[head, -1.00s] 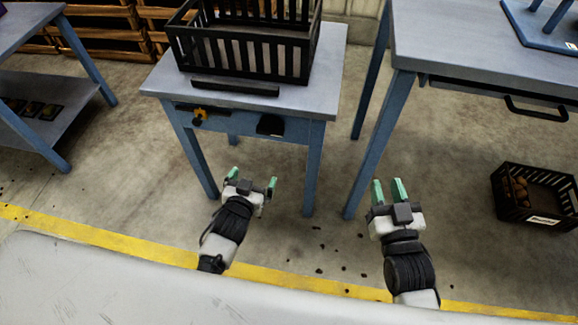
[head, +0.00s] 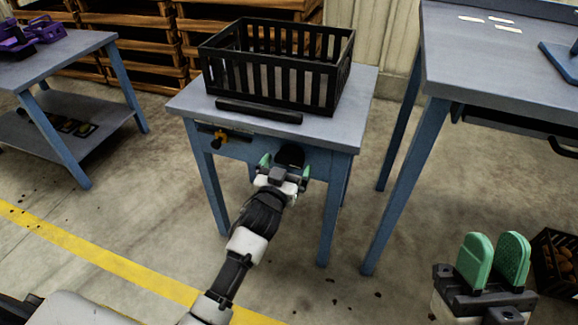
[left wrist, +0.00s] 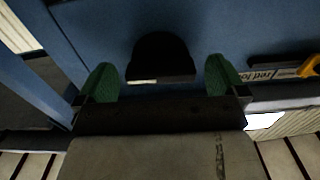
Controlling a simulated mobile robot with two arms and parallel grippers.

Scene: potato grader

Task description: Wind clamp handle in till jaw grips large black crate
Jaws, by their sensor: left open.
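The large black crate (head: 275,65) stands on the small blue-grey table (head: 350,105). A black jaw bar (head: 258,111) lies along the table top in front of the crate; a narrow strip of table seems to show between them. The dark rounded clamp handle (head: 290,155) is on the table's front face, partly hidden by my left gripper (head: 283,168). That gripper is open. In the left wrist view the handle (left wrist: 160,55) sits ahead, between the green fingertips, with space at both sides. My right gripper (head: 493,262) is low at the right, empty, its pads a little apart.
A taller workbench (head: 440,75) stands at right, with a small crate (head: 550,270) on the floor. A side table (head: 90,45) is at left.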

